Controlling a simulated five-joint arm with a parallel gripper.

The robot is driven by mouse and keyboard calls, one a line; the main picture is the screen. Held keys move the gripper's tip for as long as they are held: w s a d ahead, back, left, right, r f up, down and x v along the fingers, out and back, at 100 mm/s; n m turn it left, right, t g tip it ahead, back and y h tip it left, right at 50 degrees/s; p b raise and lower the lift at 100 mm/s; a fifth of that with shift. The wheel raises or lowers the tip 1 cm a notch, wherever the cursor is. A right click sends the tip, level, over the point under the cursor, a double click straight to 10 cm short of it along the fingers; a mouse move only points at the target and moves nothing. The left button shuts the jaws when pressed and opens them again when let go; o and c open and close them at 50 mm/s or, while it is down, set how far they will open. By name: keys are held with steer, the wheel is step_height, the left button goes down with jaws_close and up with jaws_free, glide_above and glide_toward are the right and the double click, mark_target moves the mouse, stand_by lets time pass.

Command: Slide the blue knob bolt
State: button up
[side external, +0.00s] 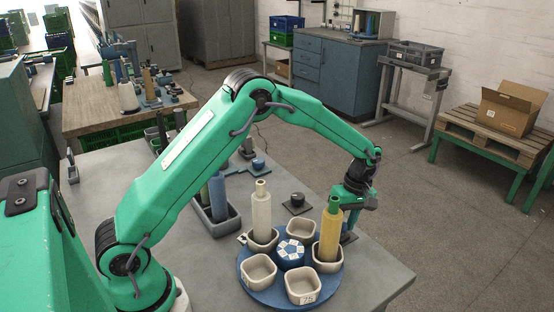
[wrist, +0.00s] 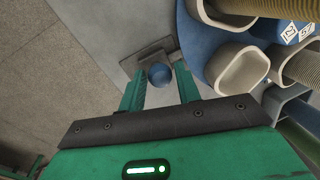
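The blue knob (wrist: 159,75) of the bolt shows in the wrist view, on a dark grey bar and plate (wrist: 147,57) on the bench top. My gripper (wrist: 160,70) is open, with one finger on each side of the knob in that view. I cannot tell whether either finger touches it. In the side external view my gripper (side external: 350,207) points down behind the yellow cone. Part of the dark plate (side external: 348,238) shows under it, and the knob is hidden there.
A blue turntable (side external: 262,292) with beige cups stands close beside my gripper. It carries a cream cone (side external: 261,212) and a yellow cone (side external: 330,237). A black knob (side external: 297,199) and another blue knob (side external: 258,163) sit farther back. The bench edge is near on the right.

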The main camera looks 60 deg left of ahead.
jaws_close()
steer(key=shift+w, duration=1.85)
steer(key=shift+o, duration=2.4)
jaws_free()
steer(key=shift+r, duration=0.1)
step_height(320, 180, up, 8)
steer(key=w, duration=0.1)
steer(key=shift+w+f, duration=0.15)
steer(key=shift+f, duration=0.05)
steer(key=shift+r, duration=0.1)
